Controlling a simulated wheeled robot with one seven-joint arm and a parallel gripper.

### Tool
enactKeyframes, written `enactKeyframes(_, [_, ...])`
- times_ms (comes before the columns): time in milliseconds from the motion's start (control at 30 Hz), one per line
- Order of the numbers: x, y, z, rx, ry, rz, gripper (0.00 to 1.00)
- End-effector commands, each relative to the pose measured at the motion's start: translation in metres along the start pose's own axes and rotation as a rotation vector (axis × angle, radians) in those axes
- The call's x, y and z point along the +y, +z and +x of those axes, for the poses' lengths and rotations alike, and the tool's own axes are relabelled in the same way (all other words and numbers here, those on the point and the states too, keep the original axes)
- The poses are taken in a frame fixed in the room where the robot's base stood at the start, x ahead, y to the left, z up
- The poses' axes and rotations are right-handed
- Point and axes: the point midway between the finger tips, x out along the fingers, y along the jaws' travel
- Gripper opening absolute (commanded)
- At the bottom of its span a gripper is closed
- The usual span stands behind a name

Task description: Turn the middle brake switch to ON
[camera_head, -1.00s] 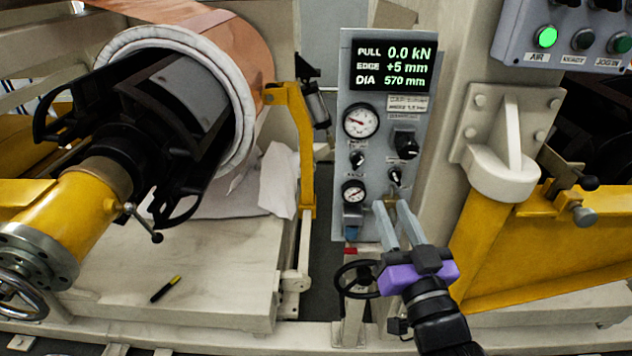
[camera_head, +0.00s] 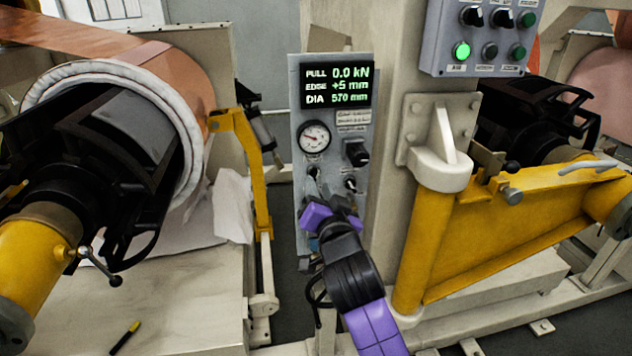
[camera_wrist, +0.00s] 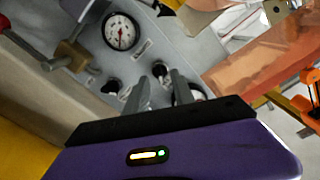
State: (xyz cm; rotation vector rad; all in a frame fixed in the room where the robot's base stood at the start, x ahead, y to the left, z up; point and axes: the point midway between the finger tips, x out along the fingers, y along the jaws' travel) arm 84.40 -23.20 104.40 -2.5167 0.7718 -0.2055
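The grey control panel (camera_head: 303,120) stands upright in the head view, with a display, a gauge, a larger black knob (camera_head: 356,153) and two small black switches below. A black knob (camera_wrist: 160,68) shows between and just beyond the fingertips; contact is unclear. Another black knob (camera_wrist: 112,87) lies left of them.
A button box (camera_head: 440,45) with a lit green lamp hangs at upper right. A yellow frame (camera_head: 510,230) stands right of the panel. The copper roll (camera_head: 190,78) and a yellow bracket (camera_head: 250,165) are at left. A gauge (camera_wrist: 121,32) shows in the wrist view.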

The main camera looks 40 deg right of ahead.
Motion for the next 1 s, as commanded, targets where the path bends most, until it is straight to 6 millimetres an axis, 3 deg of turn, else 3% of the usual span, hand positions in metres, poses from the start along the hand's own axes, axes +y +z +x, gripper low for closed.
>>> enactKeyframes(200, [0.0, -0.001, 0.021, 0.001, 0.0, -0.001, 0.3])
enactKeyframes(500, [0.0, 0.0, 0.024, 0.0, -0.001, -0.001, 0.3])
enactKeyframes(533, [0.0, 0.0, 0.024, 0.0, -0.001, -0.001, 0.28])
enactKeyframes(667, [0.0, 0.0, 0.024, 0.0, -0.001, -0.001, 0.03])
enactKeyframes(700, [0.0, 0.0, 0.024, 0.0, -0.001, -0.001, 0.0])
enactKeyframes(1000, [0.0, 0.0, 0.023, 0.0, -0.001, -0.008, 0.0])
